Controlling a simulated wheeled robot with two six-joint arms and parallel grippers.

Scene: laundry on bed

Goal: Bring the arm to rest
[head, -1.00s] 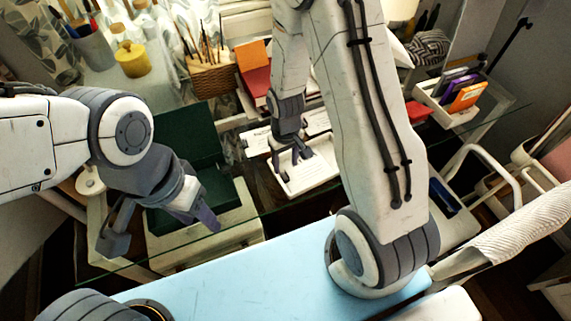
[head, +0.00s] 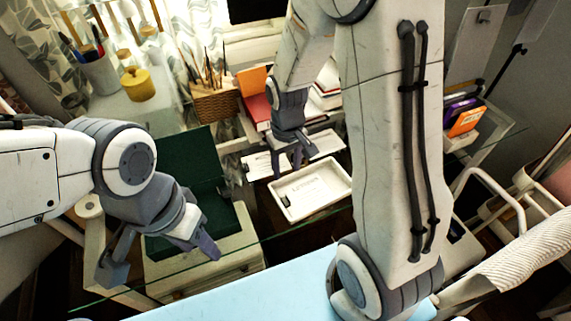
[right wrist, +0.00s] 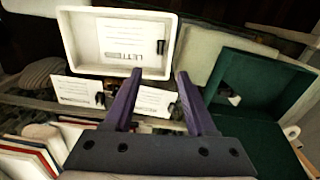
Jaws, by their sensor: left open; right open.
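My right gripper (head: 297,160) is open and empty. In the head view it hangs above the desk, just behind the white letter tray (head: 281,200) and over the white cards or envelopes (head: 328,143). In the right wrist view its two fingers (right wrist: 157,78) stand apart, with the tray (right wrist: 70,45) beyond them. A labelled letter lies flat inside the tray. My left gripper (head: 160,262) is open and empty, with its fingers spread in front of the open dark green box (head: 185,160).
A glass desk edge runs across the front. Behind stand a wicker basket (head: 215,105), a red book (head: 257,108), a yellow pot (head: 137,85) and a pen cup (head: 100,80). A light blue surface (head: 230,300) lies nearest me. My right arm hides part of the desk.

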